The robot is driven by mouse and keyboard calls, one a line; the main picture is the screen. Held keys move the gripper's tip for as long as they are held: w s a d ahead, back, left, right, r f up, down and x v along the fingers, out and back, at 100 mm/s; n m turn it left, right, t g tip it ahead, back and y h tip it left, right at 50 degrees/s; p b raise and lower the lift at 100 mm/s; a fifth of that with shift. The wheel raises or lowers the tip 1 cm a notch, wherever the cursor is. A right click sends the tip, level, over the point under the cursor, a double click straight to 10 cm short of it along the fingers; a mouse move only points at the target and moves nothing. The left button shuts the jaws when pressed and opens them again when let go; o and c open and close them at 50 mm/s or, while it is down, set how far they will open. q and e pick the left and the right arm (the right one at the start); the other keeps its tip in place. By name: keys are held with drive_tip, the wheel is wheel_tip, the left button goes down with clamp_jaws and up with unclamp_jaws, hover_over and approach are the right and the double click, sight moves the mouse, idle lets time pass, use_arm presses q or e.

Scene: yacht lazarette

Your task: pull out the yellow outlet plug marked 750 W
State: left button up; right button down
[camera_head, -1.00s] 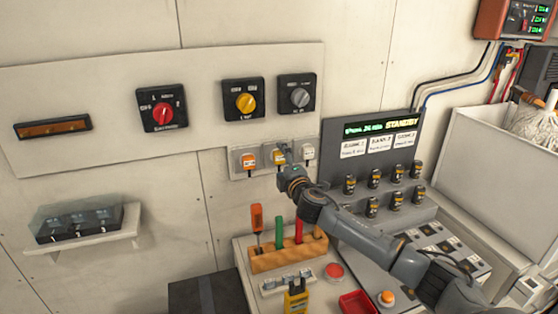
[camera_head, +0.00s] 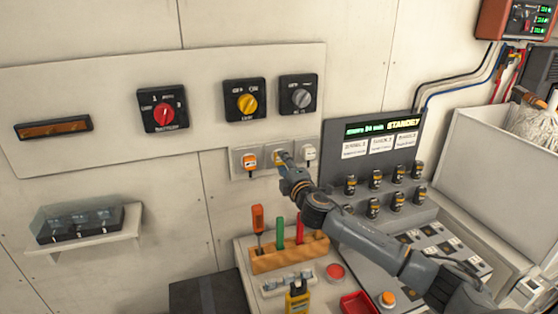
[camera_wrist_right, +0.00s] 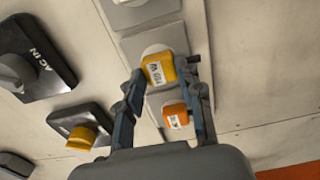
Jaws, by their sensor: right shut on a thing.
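The yellow plug (camera_wrist_right: 158,69) with a white label sits between the two fingertips of my right gripper (camera_wrist_right: 164,72) in the wrist view, and the gripper is shut on it. The label is too small to read surely. In the head view the right gripper (camera_head: 284,160) is at the middle outlet and hides most of the yellow plug. I cannot tell whether the plug is fully seated. An orange plug (camera_head: 250,160) sits in the left outlet; it also shows in the wrist view (camera_wrist_right: 175,116). My left gripper is out of view.
Rotary switches with red (camera_head: 163,113), yellow (camera_head: 245,102) and grey (camera_head: 300,98) knobs are above the outlets. A grey console (camera_head: 372,145) stands close right. A wooden tool block (camera_head: 285,260) with upright handles is below my arm.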

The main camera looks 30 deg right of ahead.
drive_tip(key=v, duration=0.4)
drive_tip(key=shift+s, duration=0.2)
idle(0.5)
drive_tip(key=shift+f, duration=0.1)
